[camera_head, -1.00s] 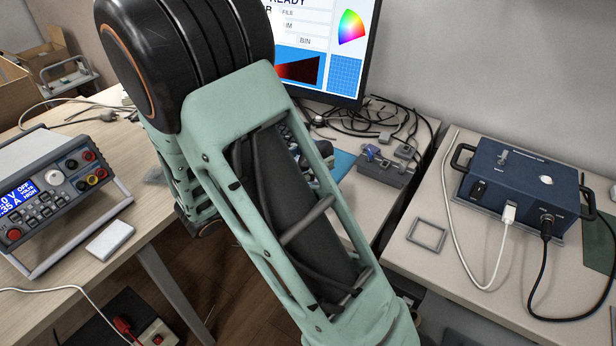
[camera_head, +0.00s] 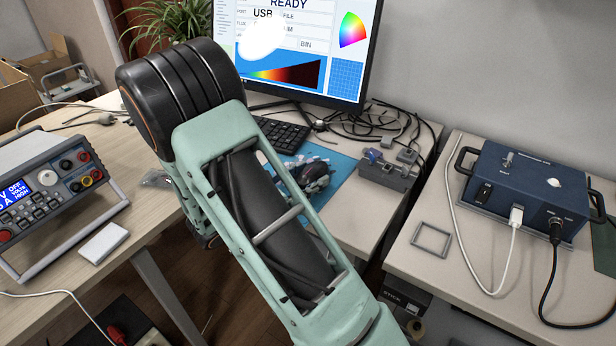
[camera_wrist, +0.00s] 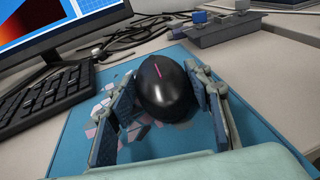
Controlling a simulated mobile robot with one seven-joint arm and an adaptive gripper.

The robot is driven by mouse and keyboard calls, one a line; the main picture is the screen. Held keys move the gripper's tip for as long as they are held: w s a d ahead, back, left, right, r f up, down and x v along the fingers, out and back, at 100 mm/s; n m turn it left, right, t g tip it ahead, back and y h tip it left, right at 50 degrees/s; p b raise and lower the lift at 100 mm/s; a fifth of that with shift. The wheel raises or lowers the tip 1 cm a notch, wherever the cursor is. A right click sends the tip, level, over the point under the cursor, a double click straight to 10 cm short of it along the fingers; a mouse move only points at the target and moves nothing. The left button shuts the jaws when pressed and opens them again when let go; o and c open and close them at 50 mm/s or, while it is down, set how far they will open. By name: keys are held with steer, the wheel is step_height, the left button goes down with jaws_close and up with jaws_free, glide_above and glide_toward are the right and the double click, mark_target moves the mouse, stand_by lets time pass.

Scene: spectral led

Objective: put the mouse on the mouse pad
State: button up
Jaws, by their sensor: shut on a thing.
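The black mouse (camera_wrist: 166,88), with a pink line on top, is between the fingers of my gripper (camera_wrist: 165,98) in the wrist view. My gripper is shut on its sides. The blue mouse pad (camera_wrist: 262,128) lies beneath, with pale and pinkish patches printed left of the mouse. I cannot tell whether the mouse touches the pad. In the head view my gripper (camera_head: 311,174) is over the mouse pad (camera_head: 342,166), and my arm hides part of both. The mouse is hard to make out there.
A black keyboard (camera_wrist: 45,97) lies just left of the pad, below the monitor (camera_head: 300,55). A grey fixture (camera_head: 388,168) and loose cables stand behind and right of the pad. A gap separates this table from the right one, which carries a blue box (camera_head: 525,190).

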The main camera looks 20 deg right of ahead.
steer(key=shift+f, duration=0.2)
steer(key=o, duration=1.2)
steer(key=shift+r, duration=0.2)
steer(key=shift+a, duration=0.25)
steer(key=p+v, duration=0.2)
steer(key=v, duration=0.9)
steer(key=shift+s+a+r, duration=0.1)
steer(key=shift+s+a, duration=0.05)
steer(key=shift+a, duration=0.1)
steer(key=shift+a, duration=0.1)
